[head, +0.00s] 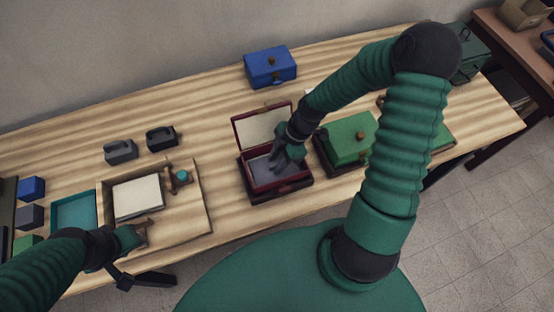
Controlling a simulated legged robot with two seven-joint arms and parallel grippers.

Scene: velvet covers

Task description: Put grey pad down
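A dark red box (281,188) stands open near the middle of the table, its lid (263,127) tipped up at the back with a pale lining. A grey pad (259,169) lies within the box's walls, partly hidden by my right gripper. My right gripper (281,161) reaches down into the box from the right, its fingers over or at the pad. Whether they grip it is too small to tell. My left gripper (138,237) is at the front edge of a wooden tray (190,213); its fingers are not clear.
The tray holds a cream pad (138,197) and a small teal-topped piece (182,177). A teal tray (75,211) is left of it. Two dark blocks (121,151) (161,138) stand behind. A blue box (270,67) is at the back, a green box (348,139) to the right.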

